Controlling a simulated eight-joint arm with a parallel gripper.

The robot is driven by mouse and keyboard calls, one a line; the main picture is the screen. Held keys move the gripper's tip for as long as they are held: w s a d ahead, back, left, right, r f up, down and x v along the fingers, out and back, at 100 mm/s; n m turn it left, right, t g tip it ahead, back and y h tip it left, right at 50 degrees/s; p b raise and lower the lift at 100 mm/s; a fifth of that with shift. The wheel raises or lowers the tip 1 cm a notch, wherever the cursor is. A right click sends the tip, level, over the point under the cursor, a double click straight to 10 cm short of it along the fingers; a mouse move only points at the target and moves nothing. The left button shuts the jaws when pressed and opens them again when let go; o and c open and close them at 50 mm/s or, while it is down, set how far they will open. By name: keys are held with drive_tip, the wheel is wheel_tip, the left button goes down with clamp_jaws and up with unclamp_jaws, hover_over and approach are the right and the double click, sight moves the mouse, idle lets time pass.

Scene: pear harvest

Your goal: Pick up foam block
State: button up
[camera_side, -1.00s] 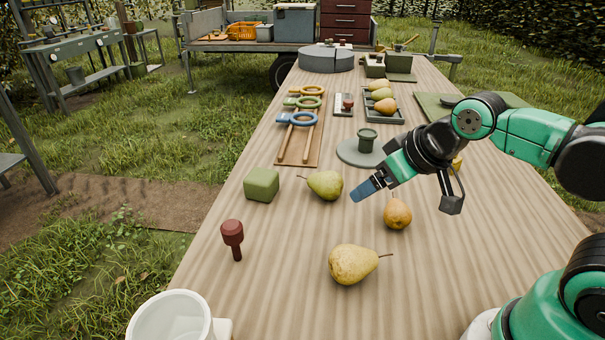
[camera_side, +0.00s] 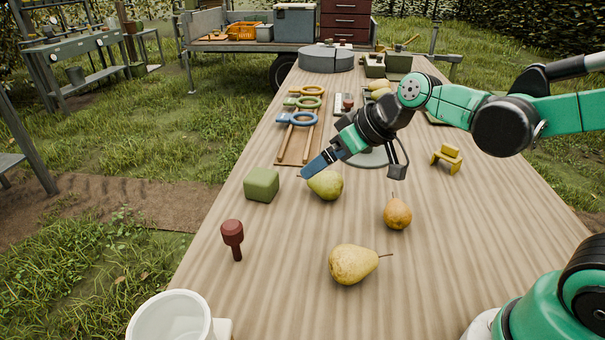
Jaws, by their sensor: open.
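The foam block is a green cube with rounded edges (camera_side: 262,185). It sits on the left part of the wooden table. My gripper (camera_side: 312,170) is open and has blue fingertips. In the picture it is just right of the block and overlaps the top of the green pear (camera_side: 327,186). It appears apart from the block, with nothing between the fingers that I can see. The fingers line up in this view, so the gap between them is hard to see.
A yellow pear (camera_side: 353,264) and a small orange-brown pear (camera_side: 397,214) lie to the right. Ring-handled tools on a board (camera_side: 317,148) lie behind. A white mug (camera_side: 170,318) is at the near left edge.

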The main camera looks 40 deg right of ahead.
sight(261, 175)
drive_tip(key=w+f+n+t+y, duration=0.1)
drive_tip(key=w+f, duration=0.2)
drive_tip(key=w, duration=0.1)
drive_tip(key=w+f+n+t+y, duration=0.1)
drive_tip(key=w+f+y, duration=0.1)
drive_tip(key=w, duration=0.3)
drive_tip(key=w+f+n+t+y, duration=0.1)
drive_tip(key=w+f+n, duration=0.1)
drive_tip(key=w+f, duration=0.2)
drive_tip(key=shift+w+a+f, duration=0.15)
drive_tip(key=shift+w+f, duration=0.1)
drive_tip(key=shift+w, duration=0.2)
drive_tip(key=shift+w+f+y, duration=0.2)
drive_tip(key=shift+f+y, duration=0.2)
drive_tip(key=shift+f, duration=0.1)
drive_tip(key=shift+x, duration=2.8)
drive_tip(key=c, duration=1.1)
drive_tip(key=shift+o, duration=0.2)
drive_tip(key=shift+r, duration=0.15)
